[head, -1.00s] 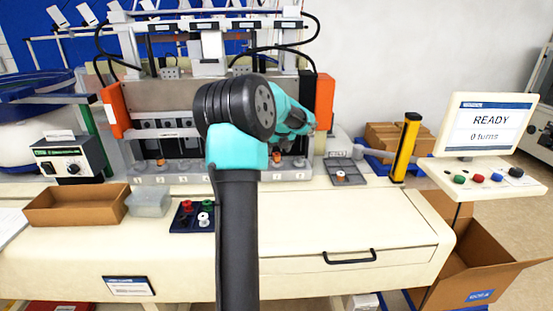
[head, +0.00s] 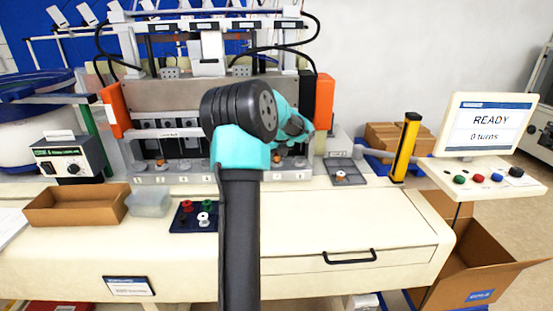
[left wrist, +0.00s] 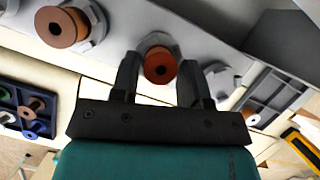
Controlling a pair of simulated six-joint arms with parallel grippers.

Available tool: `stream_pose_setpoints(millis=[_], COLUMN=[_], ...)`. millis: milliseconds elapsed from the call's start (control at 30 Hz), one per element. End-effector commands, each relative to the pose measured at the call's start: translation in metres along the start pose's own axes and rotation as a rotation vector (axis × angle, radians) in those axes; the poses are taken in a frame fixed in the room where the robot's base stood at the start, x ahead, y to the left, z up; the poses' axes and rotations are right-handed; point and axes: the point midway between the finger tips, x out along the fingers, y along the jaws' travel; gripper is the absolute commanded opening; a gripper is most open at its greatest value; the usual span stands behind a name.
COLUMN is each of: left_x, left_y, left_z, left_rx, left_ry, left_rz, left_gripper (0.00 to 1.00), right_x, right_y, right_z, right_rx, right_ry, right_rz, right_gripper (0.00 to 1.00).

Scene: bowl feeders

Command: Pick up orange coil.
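An orange-brown coil (left wrist: 160,65) sits on a spindle of the grey fixture. In the left wrist view it lies between the two dark fingers of my left gripper (left wrist: 159,66), with gaps visible on both sides. The gripper is open, and I cannot tell how far above the coil it is. In the head view the coil (head: 277,158) shows just below my left arm, which hides most of the gripper. A second orange coil (left wrist: 62,27) stands on another spindle, also seen in the head view (head: 160,162). My right gripper is not in view.
A navy tray (head: 181,226) holds red, green and white coils. A grey tray (head: 350,181) holds another coil. A cardboard bin (head: 77,208), clear box (head: 149,203) and yellow post (head: 405,148) stand around. An empty spindle (left wrist: 220,80) is beside the coil. The front tabletop is mostly clear.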

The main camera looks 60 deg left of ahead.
Motion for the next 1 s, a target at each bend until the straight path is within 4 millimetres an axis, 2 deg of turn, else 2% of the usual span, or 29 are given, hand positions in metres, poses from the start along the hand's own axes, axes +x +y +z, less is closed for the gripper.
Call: stream_pose_setpoints(millis=[33, 333, 667, 1000], left_x=[0.000, 0.000, -0.003, -0.027], left_y=[0.000, 0.000, 0.000, 0.000], left_z=[0.000, 0.000, 0.001, 0.012], left_rx=[0.000, 0.000, -0.001, -0.001], left_ry=[0.000, 0.000, -0.001, -0.003], left_rz=[0.000, 0.000, -0.001, 0.000], left_gripper=[0.37, 0.09, 0.09, 0.09], right_x=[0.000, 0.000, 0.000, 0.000], right_y=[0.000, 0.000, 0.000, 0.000], right_z=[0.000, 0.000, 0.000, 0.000], right_rx=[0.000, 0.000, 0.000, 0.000], right_ry=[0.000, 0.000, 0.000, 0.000], right_rz=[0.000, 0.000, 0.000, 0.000], right_gripper=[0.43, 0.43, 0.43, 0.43])
